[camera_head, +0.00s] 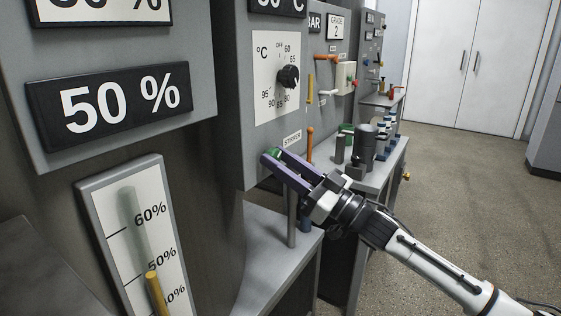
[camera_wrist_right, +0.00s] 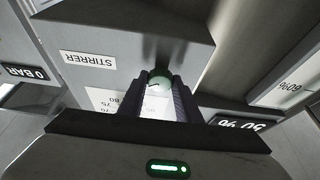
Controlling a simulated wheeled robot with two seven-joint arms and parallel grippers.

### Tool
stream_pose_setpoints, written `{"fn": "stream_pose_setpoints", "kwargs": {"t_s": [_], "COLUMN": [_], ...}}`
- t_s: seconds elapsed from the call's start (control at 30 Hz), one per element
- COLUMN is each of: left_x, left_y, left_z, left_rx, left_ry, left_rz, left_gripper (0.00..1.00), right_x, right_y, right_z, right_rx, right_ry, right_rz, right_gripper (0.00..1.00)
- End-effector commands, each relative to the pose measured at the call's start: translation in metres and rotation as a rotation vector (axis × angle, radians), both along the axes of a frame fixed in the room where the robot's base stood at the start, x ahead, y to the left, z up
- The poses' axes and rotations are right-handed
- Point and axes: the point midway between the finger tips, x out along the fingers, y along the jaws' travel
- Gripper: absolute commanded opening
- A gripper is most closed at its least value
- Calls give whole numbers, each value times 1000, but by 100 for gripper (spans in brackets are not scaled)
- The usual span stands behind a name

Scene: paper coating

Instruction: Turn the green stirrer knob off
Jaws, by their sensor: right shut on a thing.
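The green stirrer knob (camera_head: 275,154) is on the grey control cabinet, just below and left of the "STIRRER" label (camera_head: 292,138). It is mostly hidden between the fingers of my right gripper (camera_head: 272,160). In the right wrist view the rounded green knob (camera_wrist_right: 160,80) sits between the two dark fingertips, with a small dark mark on it. My right gripper is shut on the knob. The "STIRRER" label (camera_wrist_right: 90,61) appears upside down there. The knob's setting cannot be read. My left gripper is not in view.
Above the knob is a temperature dial (camera_head: 288,77) with a black knob. Dark cylinders (camera_head: 365,145) and bottles stand on a grey bench to the right. An orange lever (camera_head: 310,140) is close behind my gripper. A level gauge (camera_head: 140,245) is at lower left. The floor at right is clear.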

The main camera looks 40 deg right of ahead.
Motion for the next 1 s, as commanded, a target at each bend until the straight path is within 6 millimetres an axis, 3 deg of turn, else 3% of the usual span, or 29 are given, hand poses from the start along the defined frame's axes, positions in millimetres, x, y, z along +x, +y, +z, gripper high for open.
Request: {"fn": "stream_pose_setpoints", "kwargs": {"t_s": [1.0], "left_x": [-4], "left_y": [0], "left_z": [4], "left_rx": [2], "left_ry": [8], "left_rz": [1], "left_gripper": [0], "right_x": [2], "right_y": [-4], "right_z": [3], "right_rx": [-782], "right_ry": [-323], "right_rz": [-1], "right_gripper": [8]}}
